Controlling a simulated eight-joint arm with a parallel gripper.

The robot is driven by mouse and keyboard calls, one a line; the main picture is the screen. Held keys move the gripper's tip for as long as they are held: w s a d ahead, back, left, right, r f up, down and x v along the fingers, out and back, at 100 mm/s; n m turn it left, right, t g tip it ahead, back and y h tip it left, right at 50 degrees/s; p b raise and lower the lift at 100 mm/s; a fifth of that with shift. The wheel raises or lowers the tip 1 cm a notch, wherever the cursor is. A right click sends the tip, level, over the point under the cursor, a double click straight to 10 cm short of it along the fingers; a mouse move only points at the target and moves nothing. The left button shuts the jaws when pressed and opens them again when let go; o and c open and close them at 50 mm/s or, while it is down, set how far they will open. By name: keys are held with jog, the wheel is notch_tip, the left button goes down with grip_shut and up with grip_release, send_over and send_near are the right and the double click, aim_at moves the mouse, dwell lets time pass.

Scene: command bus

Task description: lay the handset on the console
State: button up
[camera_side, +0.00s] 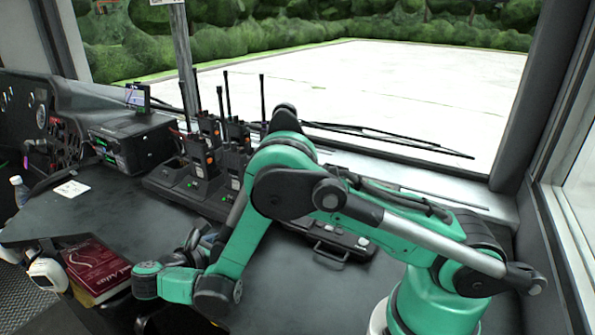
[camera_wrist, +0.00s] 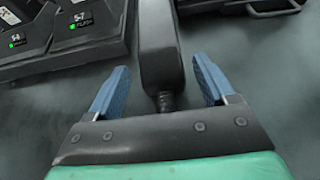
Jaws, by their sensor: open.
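A dark grey handset (camera_wrist: 160,55) with a narrow ribbed neck runs down from the top of the wrist view. My gripper (camera_wrist: 160,80) is open, its blue fingers on either side of the handset with a gap at each side. In the side view my gripper (camera_side: 207,238) is low over the dark desk; the handset is hard to tell apart there from the dark parts beside it. A low black unit with a front handle and buttons, probably the console (camera_side: 335,243), lies right of my gripper, partly hidden by my arm. Its handle edge shows in the wrist view (camera_wrist: 272,6).
Several radios (camera_side: 197,155) with upright antennas stand in a charging dock (camera_side: 185,185) behind my gripper. A black box (camera_side: 135,142) with a small screen is at the back left. A red book (camera_side: 97,268) sits at the desk's front edge. The desk's left part (camera_side: 90,215) is mostly clear.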

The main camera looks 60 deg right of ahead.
jog(key=shift+x, duration=2.8)
jog(key=shift+a, duration=0.1)
grip_shut()
